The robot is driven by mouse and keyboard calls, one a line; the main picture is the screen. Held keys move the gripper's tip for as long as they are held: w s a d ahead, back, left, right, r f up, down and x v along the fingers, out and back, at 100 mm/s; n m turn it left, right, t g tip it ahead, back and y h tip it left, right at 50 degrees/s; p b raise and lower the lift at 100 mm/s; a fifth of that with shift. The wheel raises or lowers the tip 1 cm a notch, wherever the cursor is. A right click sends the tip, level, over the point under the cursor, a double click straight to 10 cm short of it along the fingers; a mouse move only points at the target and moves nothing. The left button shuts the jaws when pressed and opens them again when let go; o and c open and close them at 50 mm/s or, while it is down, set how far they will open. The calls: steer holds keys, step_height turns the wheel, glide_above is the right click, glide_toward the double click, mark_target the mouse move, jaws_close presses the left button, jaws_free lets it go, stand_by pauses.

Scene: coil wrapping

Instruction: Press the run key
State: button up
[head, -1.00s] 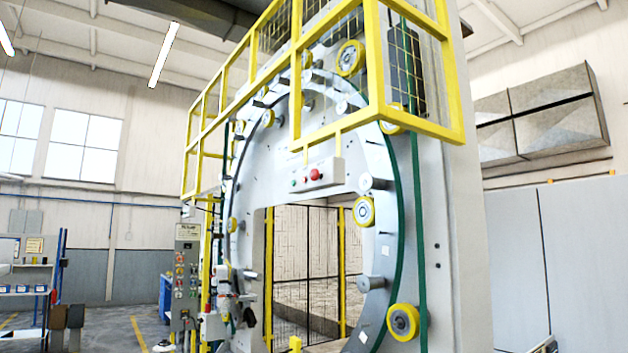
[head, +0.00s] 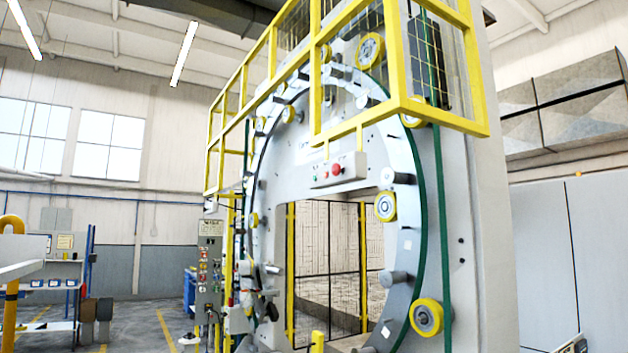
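The coil wrapping machine is a tall white frame with a large ring (head: 411,235) that carries yellow rollers. A grey control panel (head: 210,285) with a column of coloured buttons stands upright at the ring's left side. A small white button box (head: 339,169) with a red button (head: 336,170) and smaller buttons is fixed on the machine's face above the opening. The key labels are too small to read, so I cannot tell which key is the run key. My gripper is not in view, and nothing of it is seen touching either set of buttons.
Yellow guard rails (head: 480,75) surround the machine's upper part. A pale surface with a bent yellow tube (head: 12,225) is close at the left edge. Grey cabinets (head: 560,250) stand at right. Grey floor (head: 130,325) shows between the left shelf and the panel.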

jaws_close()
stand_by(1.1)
